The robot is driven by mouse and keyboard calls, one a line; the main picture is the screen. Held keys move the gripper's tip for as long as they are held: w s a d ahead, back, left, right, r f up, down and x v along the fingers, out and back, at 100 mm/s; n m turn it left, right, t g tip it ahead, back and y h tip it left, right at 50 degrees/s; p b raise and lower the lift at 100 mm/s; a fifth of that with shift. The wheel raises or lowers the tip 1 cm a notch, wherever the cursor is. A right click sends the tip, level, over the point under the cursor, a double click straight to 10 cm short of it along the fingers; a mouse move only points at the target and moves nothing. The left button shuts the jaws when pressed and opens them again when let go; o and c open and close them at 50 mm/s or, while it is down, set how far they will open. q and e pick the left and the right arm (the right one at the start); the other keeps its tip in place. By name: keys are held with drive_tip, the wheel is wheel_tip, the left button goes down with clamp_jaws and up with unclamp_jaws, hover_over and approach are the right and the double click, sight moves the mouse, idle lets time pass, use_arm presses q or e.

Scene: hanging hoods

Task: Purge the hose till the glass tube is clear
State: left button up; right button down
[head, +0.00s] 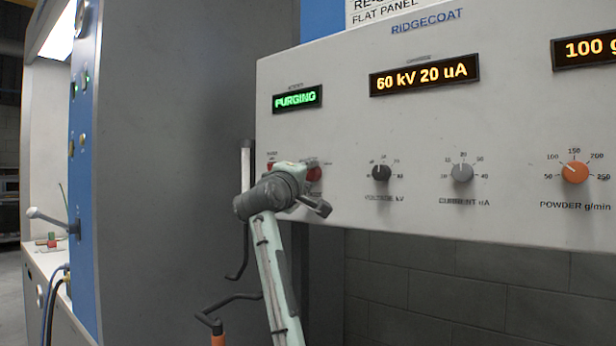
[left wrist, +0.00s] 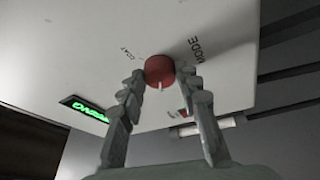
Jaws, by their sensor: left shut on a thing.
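The red mode knob (head: 314,174) is on the lower left of the pale control panel (head: 420,130); it also shows in the left wrist view (left wrist: 160,69). My left gripper (head: 310,185) is shut on this knob, with one finger on each side of it in the left wrist view (left wrist: 162,76). The green display (head: 297,98) above reads PURGING. The glass tube (head: 246,160) stands upright at the panel's left edge and looks whitish; I cannot tell whether powder is in it. A dark hose (head: 238,272) hangs below it. My right gripper is not in view.
Black voltage (head: 381,173), grey current (head: 462,173) and orange powder (head: 575,172) knobs sit to the right on the panel. A dark bent rod with an orange end (head: 217,338) is low beside my left arm. A grey cabinet wall (head: 175,150) stands left.

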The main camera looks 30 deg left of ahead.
use_arm(q)
drive_tip(key=o, duration=1.2)
drive_tip(key=shift+c, duration=0.2)
drive_tip(key=v, duration=1.2)
drive_tip(key=shift+r, duration=0.1)
